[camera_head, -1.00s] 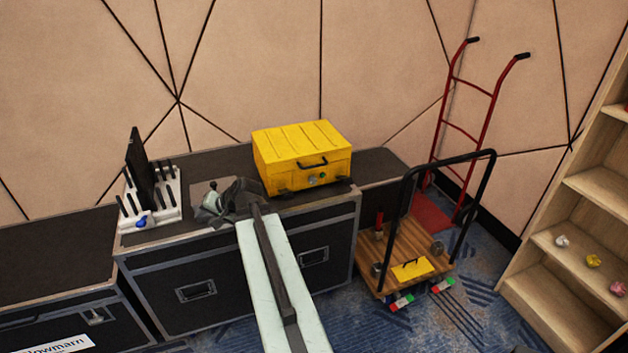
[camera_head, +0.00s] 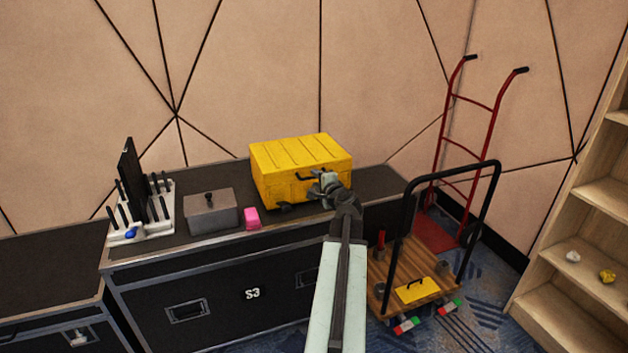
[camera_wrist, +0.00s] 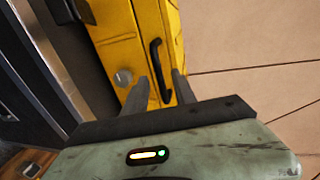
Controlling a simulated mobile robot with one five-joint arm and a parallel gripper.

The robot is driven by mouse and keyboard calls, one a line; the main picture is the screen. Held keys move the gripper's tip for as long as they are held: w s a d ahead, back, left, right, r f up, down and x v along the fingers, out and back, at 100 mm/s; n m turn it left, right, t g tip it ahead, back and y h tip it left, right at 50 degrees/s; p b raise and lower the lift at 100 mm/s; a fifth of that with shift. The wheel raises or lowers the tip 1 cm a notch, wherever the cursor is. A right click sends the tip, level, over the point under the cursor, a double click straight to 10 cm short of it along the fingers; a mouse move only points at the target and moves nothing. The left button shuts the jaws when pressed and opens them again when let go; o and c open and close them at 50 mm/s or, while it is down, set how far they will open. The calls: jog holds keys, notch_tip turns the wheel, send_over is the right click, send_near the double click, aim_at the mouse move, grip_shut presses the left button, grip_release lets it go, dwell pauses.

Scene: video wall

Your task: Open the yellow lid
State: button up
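The yellow case (camera_head: 280,188) stands on a black flight case, with its ribbed yellow lid (camera_head: 300,152) closed. A black handle (camera_head: 305,178) is on its front. My gripper (camera_head: 322,180) is at the right part of the case's front, by the handle, and hides some of the front. In the wrist view, the two grey fingers of my gripper (camera_wrist: 162,77) are apart, with the black handle (camera_wrist: 157,65) showing between them. I cannot tell whether the fingers touch the case.
A grey lidded box (camera_head: 211,215), a pink block (camera_head: 252,218) and a white rack (camera_head: 155,222) stand left of the yellow case on the flight case (camera_head: 215,290). A wooden cart (camera_head: 405,262) and red hand truck (camera_head: 470,150) stand to the right. A wall is behind.

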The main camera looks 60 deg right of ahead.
jog(key=x, duration=0.3)
grip_shut()
jog(key=shift+a, duration=0.1)
dwell(1.2)
